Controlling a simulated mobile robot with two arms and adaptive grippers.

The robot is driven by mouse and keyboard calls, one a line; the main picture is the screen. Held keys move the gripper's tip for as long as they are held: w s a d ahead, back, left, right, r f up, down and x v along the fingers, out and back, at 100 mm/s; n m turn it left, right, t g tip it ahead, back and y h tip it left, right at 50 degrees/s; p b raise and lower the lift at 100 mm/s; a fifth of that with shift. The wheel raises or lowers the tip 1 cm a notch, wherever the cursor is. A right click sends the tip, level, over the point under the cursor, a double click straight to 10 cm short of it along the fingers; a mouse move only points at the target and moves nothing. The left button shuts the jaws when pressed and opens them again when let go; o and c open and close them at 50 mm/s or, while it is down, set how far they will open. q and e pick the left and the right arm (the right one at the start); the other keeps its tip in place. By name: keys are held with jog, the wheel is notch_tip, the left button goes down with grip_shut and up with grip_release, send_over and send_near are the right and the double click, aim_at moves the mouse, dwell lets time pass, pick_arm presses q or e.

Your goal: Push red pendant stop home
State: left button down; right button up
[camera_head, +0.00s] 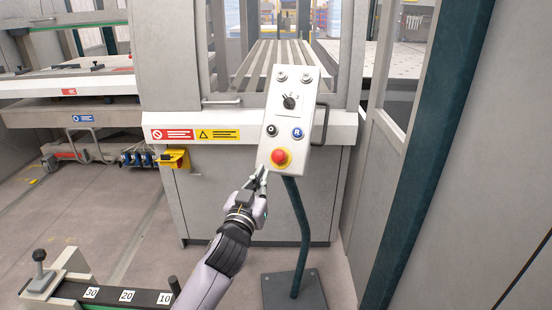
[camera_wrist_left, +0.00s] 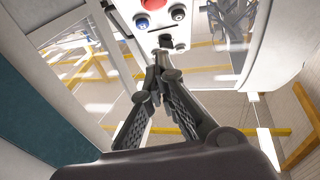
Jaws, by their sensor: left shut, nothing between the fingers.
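The red pendant stop (camera_head: 280,157) is a round red button on a yellow ring low on the white pendant panel (camera_head: 294,105). It also shows at the top edge of the left wrist view (camera_wrist_left: 153,4), partly cut off. My left gripper (camera_head: 262,172) is shut and empty, its fingertips just below and left of the stop in the head view. In the left wrist view the fingertips (camera_wrist_left: 163,62) meet below the panel's buttons. I cannot tell whether they touch the panel. My right gripper is not in view.
The pendant stands on a bent dark green post (camera_head: 299,225) with a dark floor plate (camera_head: 292,290). Black (camera_head: 272,131) and blue (camera_head: 298,133) buttons sit just above the stop. A grey machine cabinet (camera_head: 240,200) is close behind. A green pillar (camera_head: 430,160) stands at right.

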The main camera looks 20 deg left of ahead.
pick_arm(q)
send_near(276, 157)
jog(key=w+r, duration=0.4)
jog(key=r, duration=0.2)
jog(key=shift+w+d+f, duration=0.2)
jog(key=shift+w+f, duration=0.2)
jog(key=shift+f, duration=0.05)
jog(key=shift+w+d+f, duration=0.2)
jog(key=shift+w+f, duration=0.15)
jog(key=shift+f, duration=0.15)
jog(key=shift+w+f, duration=0.45)
jog(key=shift+w, duration=0.15)
